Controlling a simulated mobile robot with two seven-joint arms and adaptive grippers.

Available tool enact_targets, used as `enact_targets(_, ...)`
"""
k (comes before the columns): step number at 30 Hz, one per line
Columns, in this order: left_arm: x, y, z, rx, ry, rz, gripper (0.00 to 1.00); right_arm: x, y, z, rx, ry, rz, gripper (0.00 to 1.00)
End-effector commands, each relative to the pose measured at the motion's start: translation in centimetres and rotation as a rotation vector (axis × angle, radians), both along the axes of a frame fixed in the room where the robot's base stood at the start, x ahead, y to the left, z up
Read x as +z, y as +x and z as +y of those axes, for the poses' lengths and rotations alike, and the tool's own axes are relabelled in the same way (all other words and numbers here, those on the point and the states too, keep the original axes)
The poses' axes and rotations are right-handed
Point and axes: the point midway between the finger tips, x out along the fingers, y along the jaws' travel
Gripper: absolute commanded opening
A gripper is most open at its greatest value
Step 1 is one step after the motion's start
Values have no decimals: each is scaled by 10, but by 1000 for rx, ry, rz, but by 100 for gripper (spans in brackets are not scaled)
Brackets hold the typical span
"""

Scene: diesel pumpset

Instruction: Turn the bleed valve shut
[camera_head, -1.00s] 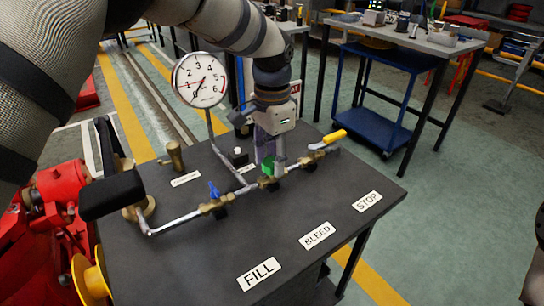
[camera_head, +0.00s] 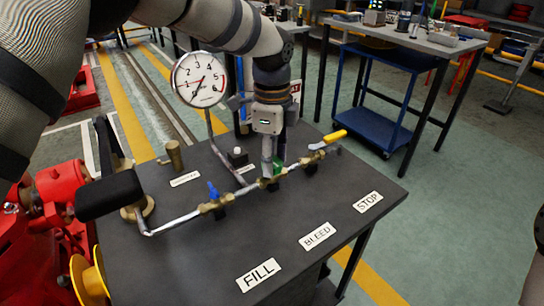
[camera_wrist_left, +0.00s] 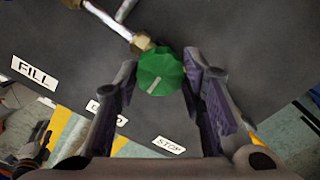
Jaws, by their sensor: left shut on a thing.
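The bleed valve's green knob (camera_head: 278,165) is the middle valve on the brass and steel pipe on the dark bench top. My left gripper (camera_head: 271,172) points down over it, and its fingers partly hide the knob in the head view. In the left wrist view the faceted green knob (camera_wrist_left: 161,72) sits between the two fingers of the left gripper (camera_wrist_left: 160,68), which is shut on it. A pale line crosses the knob's face at a slant. My right gripper is not in view.
The blue-handled valve (camera_head: 213,192) is left along the pipe, and the yellow-handled valve (camera_head: 328,140) is right. A pressure gauge (camera_head: 200,79) stands behind. FILL (camera_head: 258,275), BLEED (camera_head: 317,236) and STOP (camera_head: 368,202) labels lie on the clear front of the bench.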

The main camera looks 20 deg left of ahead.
Motion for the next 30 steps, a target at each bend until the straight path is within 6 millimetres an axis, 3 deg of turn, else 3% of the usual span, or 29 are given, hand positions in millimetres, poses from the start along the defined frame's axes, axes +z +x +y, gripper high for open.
enact_targets(24,0,0,-1,-108,0,1,9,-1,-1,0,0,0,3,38)
enact_targets(25,-1,0,-1,-108,0,1,43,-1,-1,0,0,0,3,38)
enact_targets(27,0,0,-1,-108,0,1,57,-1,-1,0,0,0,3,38)
enact_targets(30,0,0,0,-107,0,1,57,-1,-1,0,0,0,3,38)
